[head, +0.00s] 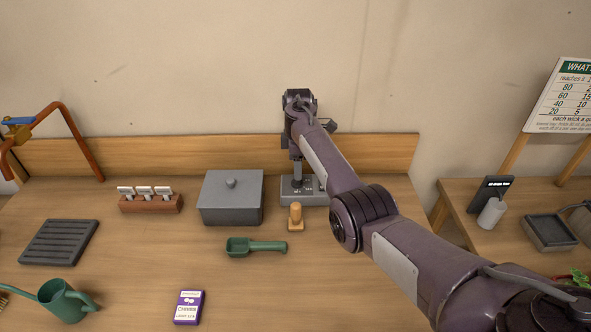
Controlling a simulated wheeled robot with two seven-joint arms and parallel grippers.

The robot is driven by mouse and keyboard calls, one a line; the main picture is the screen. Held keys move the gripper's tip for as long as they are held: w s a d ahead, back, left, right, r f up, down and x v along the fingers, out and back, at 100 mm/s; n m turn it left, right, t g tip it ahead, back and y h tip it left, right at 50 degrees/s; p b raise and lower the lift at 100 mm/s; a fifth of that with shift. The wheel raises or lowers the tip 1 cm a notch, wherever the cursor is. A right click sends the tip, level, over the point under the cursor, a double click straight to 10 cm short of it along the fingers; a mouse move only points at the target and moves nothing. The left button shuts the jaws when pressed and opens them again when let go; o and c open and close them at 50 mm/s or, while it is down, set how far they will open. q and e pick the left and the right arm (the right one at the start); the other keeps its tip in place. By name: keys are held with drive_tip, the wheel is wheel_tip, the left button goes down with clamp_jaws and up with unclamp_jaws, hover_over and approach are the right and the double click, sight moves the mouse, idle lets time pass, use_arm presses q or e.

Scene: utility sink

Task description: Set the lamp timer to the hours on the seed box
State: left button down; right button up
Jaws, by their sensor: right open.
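The seed box (189,308) is a small purple box with a pale label, lying at the front of the bench. Its label reads "CHIVES" with a line starting "LIGHT"; the figure after that is too small to read surely. A low grey box (317,190), which looks like the lamp timer, sits at the back of the bench. My right gripper (297,178) points down over its left part, with its tips at or just above the top face. The gripper is open; whether it touches anything there cannot be told. My left gripper is not in view.
A grey lidded box (231,198) stands left of the timer, and a small wooden peg-like piece (295,218) stands in front. A side table (463,190) stands at right.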

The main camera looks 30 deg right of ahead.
wheel_tip(320, 180, down, 4)
drive_tip(key=shift+w+r, duration=0.1)
drive_tip(key=shift+r, duration=0.05)
drive_tip(key=shift+f, duration=0.3)
drive_tip(key=c, duration=1)
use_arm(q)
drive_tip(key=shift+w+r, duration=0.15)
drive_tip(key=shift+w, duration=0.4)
